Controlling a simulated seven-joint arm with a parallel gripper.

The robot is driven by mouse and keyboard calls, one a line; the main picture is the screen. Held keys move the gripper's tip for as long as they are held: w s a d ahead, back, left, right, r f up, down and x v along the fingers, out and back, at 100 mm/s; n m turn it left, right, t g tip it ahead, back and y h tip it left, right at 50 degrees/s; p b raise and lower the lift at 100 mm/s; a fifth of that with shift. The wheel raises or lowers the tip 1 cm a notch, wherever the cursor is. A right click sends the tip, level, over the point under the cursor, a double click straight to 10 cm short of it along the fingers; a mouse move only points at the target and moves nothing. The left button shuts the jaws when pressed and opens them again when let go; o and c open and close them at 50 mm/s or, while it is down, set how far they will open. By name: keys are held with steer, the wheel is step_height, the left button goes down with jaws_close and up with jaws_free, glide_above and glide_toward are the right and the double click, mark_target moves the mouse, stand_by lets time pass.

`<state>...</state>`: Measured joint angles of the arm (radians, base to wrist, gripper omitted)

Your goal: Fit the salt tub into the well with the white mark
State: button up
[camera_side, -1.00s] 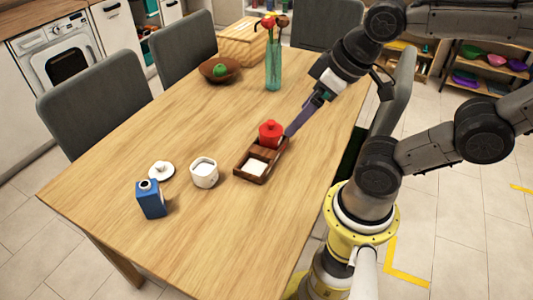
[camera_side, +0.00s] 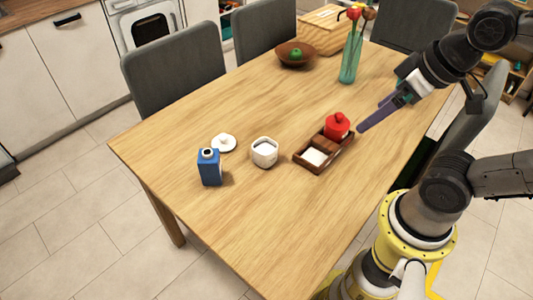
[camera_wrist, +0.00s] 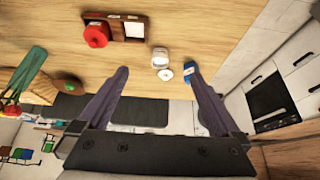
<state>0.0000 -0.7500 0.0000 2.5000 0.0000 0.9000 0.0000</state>
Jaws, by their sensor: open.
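A white tub (camera_side: 265,153) with pale contents, which I take for the salt tub, stands upright on the table. It also shows in the wrist view (camera_wrist: 160,60). The dark wooden caddy (camera_side: 337,157) is to its right; a white square mark (camera_side: 314,157) lies in its near well, which is empty. The mark also shows in the wrist view (camera_wrist: 135,29). A red lidded pot (camera_side: 338,127) sits at the caddy's far end. My gripper (camera_side: 371,117) is open and empty, above the table just right of the red pot.
A white lid (camera_side: 223,143) and a blue carton (camera_side: 209,168) stand left of the tub. A vase with flowers (camera_side: 351,58), a bowl with a green fruit (camera_side: 296,54) and a wooden box (camera_side: 320,32) are at the back. The table's front is clear.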

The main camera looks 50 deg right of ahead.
stand_by(0.6)
steer(key=w+r+n, duration=0.5)
steer(key=w+n, duration=0.1)
steer(key=n, duration=0.3)
steer(key=n+g, duration=0.4)
steer(key=n, duration=0.8)
glide_above(265, 146)
steer(key=s+a, duration=0.2)
step_height(265, 146, down, 13)
steer(key=shift+g, duration=0.8)
steer(key=shift+a+f, duration=0.2)
steer(key=shift+f, duration=9.6)
steer(key=c, duration=1.6)
steer(key=shift+r, duration=0.1)
